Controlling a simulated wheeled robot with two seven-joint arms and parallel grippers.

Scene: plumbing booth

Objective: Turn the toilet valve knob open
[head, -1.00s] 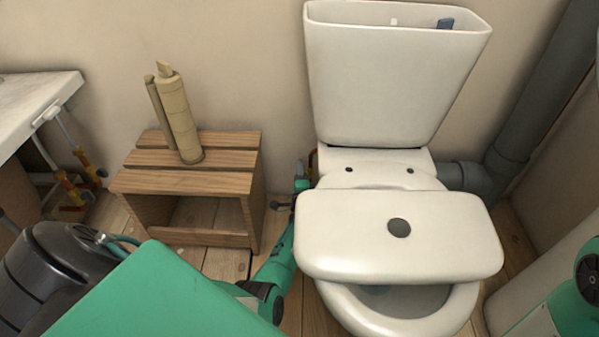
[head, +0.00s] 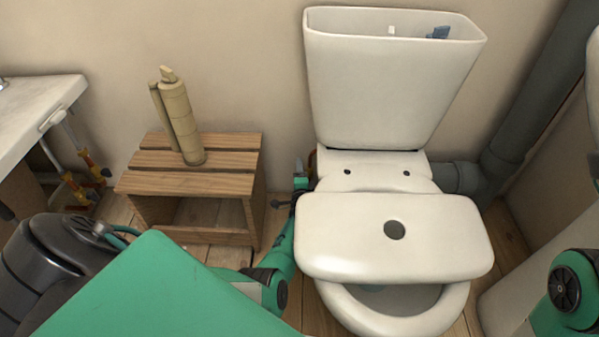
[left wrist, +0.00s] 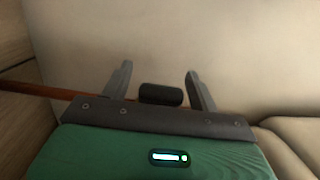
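The black valve knob (left wrist: 160,94) shows in the left wrist view on a thin brown pipe (left wrist: 22,87). My left gripper (left wrist: 160,84) is open, with one finger on each side of the knob and a visible gap on both sides. In the head view my left gripper (head: 300,182) is low beside the left side of the toilet, mostly hidden by its own arm and the toilet. I cannot make out the knob for certain there. My right arm shows at the lower right edge, but its gripper is out of view.
The white toilet (head: 385,85) has its tank open, and the tank lid (head: 340,235) lies across the bowl. A wooden stool (head: 190,183) with beige tubes (head: 180,120) stands at left. A grey drain pipe (head: 515,110) runs at right. A sink counter (head: 35,105) is at far left.

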